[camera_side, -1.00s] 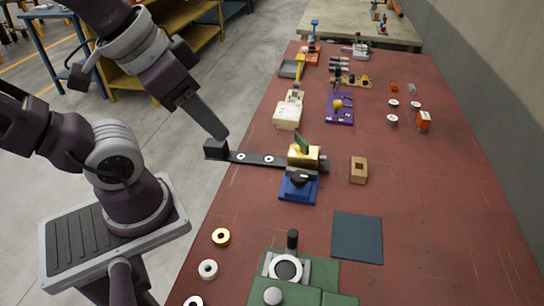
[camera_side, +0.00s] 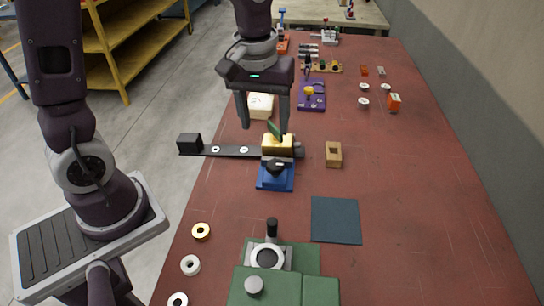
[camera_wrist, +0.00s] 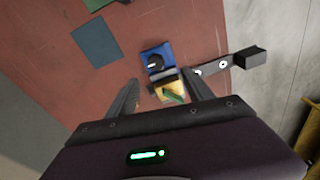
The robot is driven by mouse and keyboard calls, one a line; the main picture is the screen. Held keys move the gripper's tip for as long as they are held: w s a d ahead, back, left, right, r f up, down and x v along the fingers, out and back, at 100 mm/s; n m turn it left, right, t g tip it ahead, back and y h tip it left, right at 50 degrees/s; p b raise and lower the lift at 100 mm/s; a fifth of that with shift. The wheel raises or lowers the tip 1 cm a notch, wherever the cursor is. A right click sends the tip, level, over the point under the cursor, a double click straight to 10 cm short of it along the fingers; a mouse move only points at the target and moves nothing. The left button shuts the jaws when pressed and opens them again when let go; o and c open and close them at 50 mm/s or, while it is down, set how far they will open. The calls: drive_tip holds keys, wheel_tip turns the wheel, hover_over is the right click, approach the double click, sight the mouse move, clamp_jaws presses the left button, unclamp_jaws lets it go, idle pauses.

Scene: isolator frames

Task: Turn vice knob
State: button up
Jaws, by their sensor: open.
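The vice has a blue base (camera_side: 275,184), a gold jaw block (camera_side: 279,146) and a dark knob (camera_side: 277,167) on its near side. A green piece (camera_side: 273,129) stands up from the gold block. My gripper (camera_side: 265,130) points down, open, with its fingers apart above and around the far part of the vice. In the wrist view, the blue base (camera_wrist: 156,52), dark knob (camera_wrist: 155,62) and gold block (camera_wrist: 172,90) show between and beyond the fingers (camera_wrist: 160,76). Nothing is held. Whether a finger touches the vice I cannot tell.
A black bar (camera_side: 228,151) with pale rings runs left from the vice past the table edge. A wooden block (camera_side: 333,154) lies to the right, a dark mat (camera_side: 336,220) nearer. A green fixture (camera_side: 310,259) stands in front.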

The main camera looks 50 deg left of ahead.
drive_tip(key=n+g, duration=0.1)
drive_tip(key=n, duration=0.1)
hover_over(275, 164)
wheel_tip(275, 164, down, 6)
drive_tip(key=shift+r, duration=0.1)
wheel_tip(275, 164, down, 6)
drive_tip(key=shift+f, duration=0.25)
clamp_jaws()
